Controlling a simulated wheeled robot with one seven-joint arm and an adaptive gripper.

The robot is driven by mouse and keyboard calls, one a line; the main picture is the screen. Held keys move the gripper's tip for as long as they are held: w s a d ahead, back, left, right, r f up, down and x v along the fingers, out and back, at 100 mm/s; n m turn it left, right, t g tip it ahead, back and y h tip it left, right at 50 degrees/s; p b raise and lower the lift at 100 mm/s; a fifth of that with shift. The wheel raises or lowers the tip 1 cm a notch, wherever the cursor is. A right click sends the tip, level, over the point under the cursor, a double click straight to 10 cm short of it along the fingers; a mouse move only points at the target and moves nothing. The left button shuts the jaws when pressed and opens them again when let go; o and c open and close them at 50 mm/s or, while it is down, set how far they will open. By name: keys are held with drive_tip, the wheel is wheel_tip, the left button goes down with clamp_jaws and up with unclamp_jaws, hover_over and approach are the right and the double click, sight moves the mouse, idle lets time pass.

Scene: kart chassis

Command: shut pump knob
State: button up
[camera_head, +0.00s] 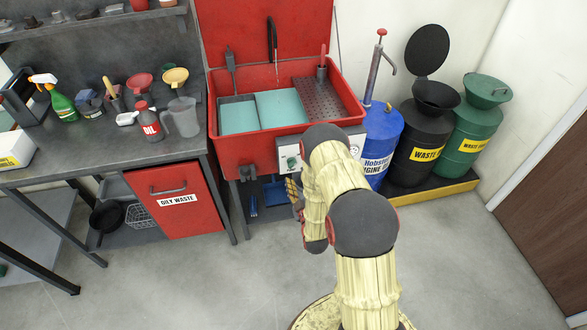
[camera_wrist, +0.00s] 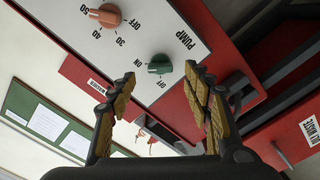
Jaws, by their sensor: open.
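The green pump knob (camera_wrist: 159,64) sits on the white control panel (camera_wrist: 170,22) beside the PUMP label, with ON and OFF marks near it. I cannot tell clearly which mark its pointer faces. My gripper (camera_wrist: 159,78) is open and empty in the wrist view, its padded fingers pointing toward the panel with the knob showing between the fingertips. In the head view the panel (camera_head: 286,155) is on the front of the red parts washer (camera_head: 245,150).
An orange timer knob (camera_wrist: 105,15) with minute marks is near the pump knob. A blue barrel (camera_head: 380,140) and black waste drum (camera_head: 417,145) stand right of the washer. A red oily-waste bin (camera_head: 178,205) is under the workbench at left. The floor in front is clear.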

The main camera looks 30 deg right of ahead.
sight(294, 165)
drive_tip(key=shift+b+x, duration=0.55)
drive_tip(key=shift+x, duration=2.6)
drive_tip(key=shift+s+f, duration=0.1)
drive_tip(key=shift+c, duration=1.1)
drive_tip(key=c, duration=0.9)
drive_tip(key=shift+c, duration=0.2)
drive_tip(key=shift+n, duration=0.4)
drive_tip(key=shift+r+n+b, duration=0.15)
drive_tip(key=shift+n+b, duration=1.6)
drive_tip(key=shift+n, duration=2.4)
drive_tip(key=shift+r+n+b, duration=0.15)
drive_tip(key=shift+n+b, duration=1.6)
drive_tip(key=shift+n, duration=2.4)
